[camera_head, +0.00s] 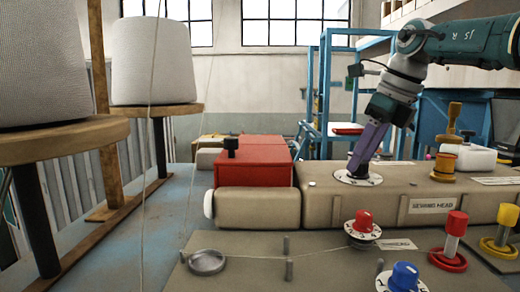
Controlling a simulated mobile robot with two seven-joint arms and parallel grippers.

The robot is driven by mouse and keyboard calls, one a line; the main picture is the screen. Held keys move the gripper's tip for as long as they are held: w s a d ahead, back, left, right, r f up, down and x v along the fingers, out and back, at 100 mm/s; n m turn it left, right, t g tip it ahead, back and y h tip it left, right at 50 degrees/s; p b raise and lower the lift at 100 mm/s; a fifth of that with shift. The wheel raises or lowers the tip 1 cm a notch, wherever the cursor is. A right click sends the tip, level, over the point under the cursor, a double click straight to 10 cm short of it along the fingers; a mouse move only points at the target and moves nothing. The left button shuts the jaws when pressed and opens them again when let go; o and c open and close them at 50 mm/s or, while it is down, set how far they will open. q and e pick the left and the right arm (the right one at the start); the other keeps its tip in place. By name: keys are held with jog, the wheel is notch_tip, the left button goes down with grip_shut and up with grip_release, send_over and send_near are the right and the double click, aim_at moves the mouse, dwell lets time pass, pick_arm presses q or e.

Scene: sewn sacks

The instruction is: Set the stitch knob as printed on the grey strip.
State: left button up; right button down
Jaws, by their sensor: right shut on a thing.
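My right arm comes in from the upper right, and its purple-fingered gripper (358,168) points down onto the top of the beige sewing head (325,203). The gripper is shut on a knob at the centre of a white, marked dial (343,178). The fingers hide the knob, and the dial's marks are too small to read. A red knob (363,220) with a numbered white dial and a blue knob (404,276) with another dial are on the lower panel in front. I cannot make out a printed setting on any strip. My left gripper is out of view.
A red block (253,162) is left of the gripper. A yellow part (445,163) and a white container (476,158) are at right. Red and yellow posts (454,225) rise at front right. Thread spools (150,60) stand at left, with thread hanging down to a small metal dish (206,262).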

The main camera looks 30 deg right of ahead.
jog(key=shift+n, duration=0.5)
jog(key=shift+c, duration=2.1)
grip_release()
jog(key=shift+r, duration=0.1)
jog(key=p+v, duration=0.8)
jog(key=v, duration=0.1)
jog(key=shift+r, duration=0.35)
jog(key=shift+s+d, duration=0.1)
jog(key=shift+d, duration=0.05)
